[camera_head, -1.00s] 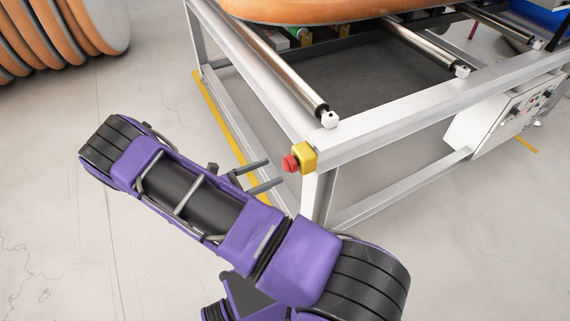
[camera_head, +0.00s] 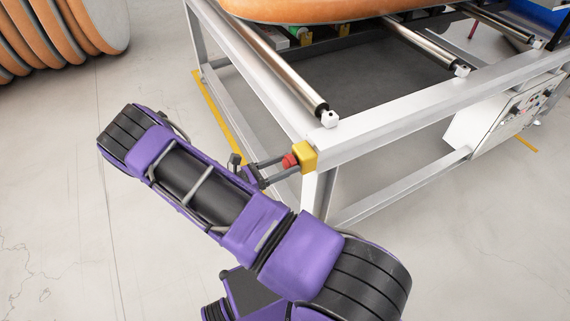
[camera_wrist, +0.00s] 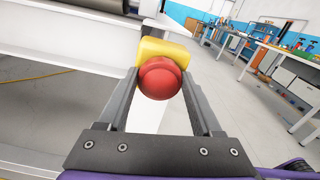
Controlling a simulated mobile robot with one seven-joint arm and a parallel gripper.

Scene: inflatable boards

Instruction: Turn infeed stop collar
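The stop collar is a red round knob (camera_head: 289,160) on a yellow box (camera_head: 309,157) at the near corner of the white frame. In the wrist view the red knob (camera_wrist: 160,79) sits between my fingers, in front of the yellow box (camera_wrist: 163,50). My gripper (camera_head: 284,167) is open, with its two dark fingers on either side of the knob. In the wrist view my gripper (camera_wrist: 160,88) shows a gap beside the knob, widest toward the palm; whether a fingertip touches it I cannot tell.
The white conveyor frame (camera_head: 390,115) with steel rollers (camera_head: 270,62) stands behind the knob. An orange board (camera_head: 320,8) lies on top. A control box (camera_head: 510,110) hangs at right. Several orange boards (camera_head: 75,35) stand at upper left. The floor at left is clear.

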